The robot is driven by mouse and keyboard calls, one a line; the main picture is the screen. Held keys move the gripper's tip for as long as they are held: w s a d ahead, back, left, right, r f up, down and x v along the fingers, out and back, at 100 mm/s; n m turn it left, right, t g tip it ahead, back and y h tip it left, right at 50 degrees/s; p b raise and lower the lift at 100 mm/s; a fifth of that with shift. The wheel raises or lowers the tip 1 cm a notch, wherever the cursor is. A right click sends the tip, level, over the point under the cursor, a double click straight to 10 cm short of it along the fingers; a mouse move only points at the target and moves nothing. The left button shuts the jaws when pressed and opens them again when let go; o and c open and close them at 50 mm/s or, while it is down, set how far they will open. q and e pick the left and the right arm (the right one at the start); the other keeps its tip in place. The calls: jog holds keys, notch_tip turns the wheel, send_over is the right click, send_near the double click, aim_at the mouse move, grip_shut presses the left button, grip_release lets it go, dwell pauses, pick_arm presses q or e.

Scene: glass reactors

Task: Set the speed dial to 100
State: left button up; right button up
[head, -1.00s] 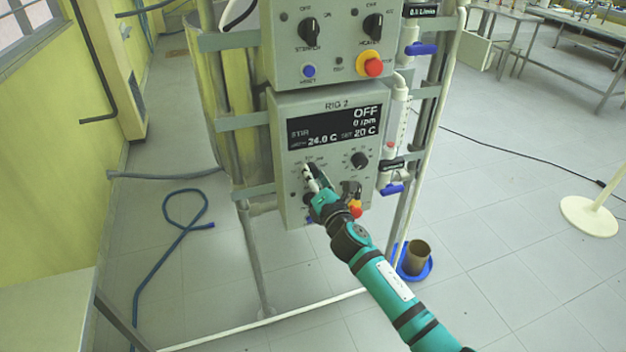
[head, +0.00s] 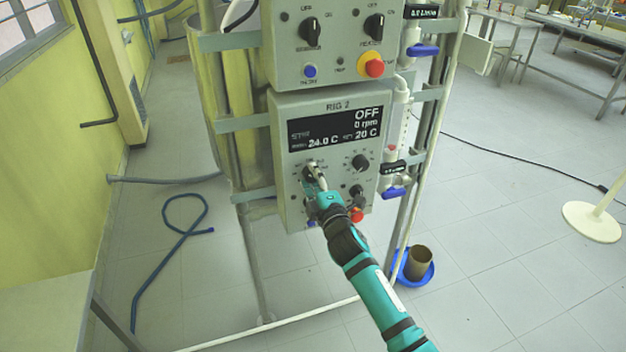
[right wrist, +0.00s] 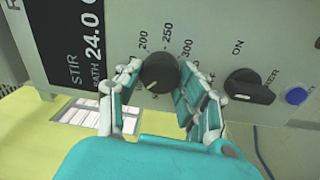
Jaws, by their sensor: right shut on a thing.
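The speed dial (head: 310,170) is a round black knob on the lower panel of the rig, left of centre below the display. In the right wrist view the dial (right wrist: 158,73) shows large, with 200, 250 and 300 printed around it. A small pale mark shows near its lower edge; the exact setting cannot be read. My right gripper (head: 316,180) is at the dial, and in the right wrist view its two fingers (right wrist: 158,82) stand on either side of the knob, shut on it. The display (head: 334,127) reads OFF and 0 rpm. My left gripper is not in view.
A second black dial (head: 360,161) sits right of the speed dial. A black ON switch (right wrist: 250,87) and a blue button (right wrist: 297,95) are close by. A red button (head: 356,215) is at the panel's lower right. Valves with blue handles (head: 393,192) stand beside the panel.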

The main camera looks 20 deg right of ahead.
jog(key=shift+f+m, duration=0.1)
jog(key=shift+m, duration=0.3)
jog(key=o, duration=1.1)
jog(key=shift+o, duration=0.2)
jog(key=s, duration=1.2)
jog(key=shift+d+f, duration=0.2)
